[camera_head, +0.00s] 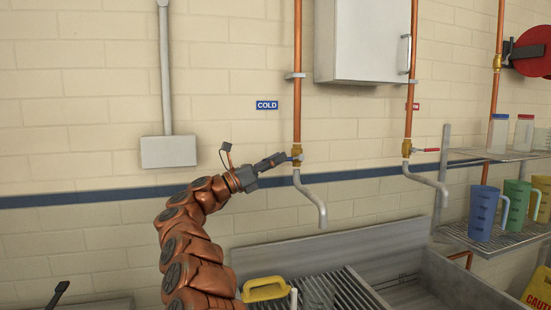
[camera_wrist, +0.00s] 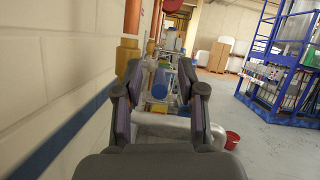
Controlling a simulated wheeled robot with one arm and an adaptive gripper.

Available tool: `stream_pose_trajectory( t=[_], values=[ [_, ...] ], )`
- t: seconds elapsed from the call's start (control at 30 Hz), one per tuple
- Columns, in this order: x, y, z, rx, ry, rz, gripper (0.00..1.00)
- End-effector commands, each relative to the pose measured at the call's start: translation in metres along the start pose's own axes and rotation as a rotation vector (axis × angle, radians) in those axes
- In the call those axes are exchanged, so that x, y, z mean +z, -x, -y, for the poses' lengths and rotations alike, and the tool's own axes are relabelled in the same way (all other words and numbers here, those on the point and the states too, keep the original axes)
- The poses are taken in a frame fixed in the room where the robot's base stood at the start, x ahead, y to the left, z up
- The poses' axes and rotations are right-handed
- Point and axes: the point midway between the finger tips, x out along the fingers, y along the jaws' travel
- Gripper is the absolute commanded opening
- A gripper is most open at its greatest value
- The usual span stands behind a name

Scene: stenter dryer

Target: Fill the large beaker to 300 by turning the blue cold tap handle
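The cold tap (camera_head: 297,153) is a brass valve on a copper pipe, beside a blue COLD sign (camera_head: 267,105). Its grey spout (camera_head: 316,200) curves down over the sink. My gripper (camera_head: 284,158) is at the left of the valve, very close to it; I cannot tell if it touches the handle. The wrist view shows my gripper (camera_wrist: 160,95) with its fingers apart and nothing clearly held. The blue handle is not clearly visible.
A second tap with a red handle (camera_head: 425,150) is to the right. A shelf (camera_head: 508,241) at right holds blue (camera_head: 483,214), green and yellow jugs. A yellow-handled object (camera_head: 264,289) is at the sink's left. A white cabinet (camera_head: 362,42) hangs above.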

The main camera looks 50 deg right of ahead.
Motion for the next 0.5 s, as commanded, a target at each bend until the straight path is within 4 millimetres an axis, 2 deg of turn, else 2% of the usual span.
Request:
stream_pose_trajectory(
  t=[0.2,0.5],
  values=[
    [0.0000,-0.0003,-0.0003,0.001,0.000,0.000,0.40],
    [0.0002,-0.0001,-0.0003,0.002,-0.001,0.000,0.09]
  ],
)
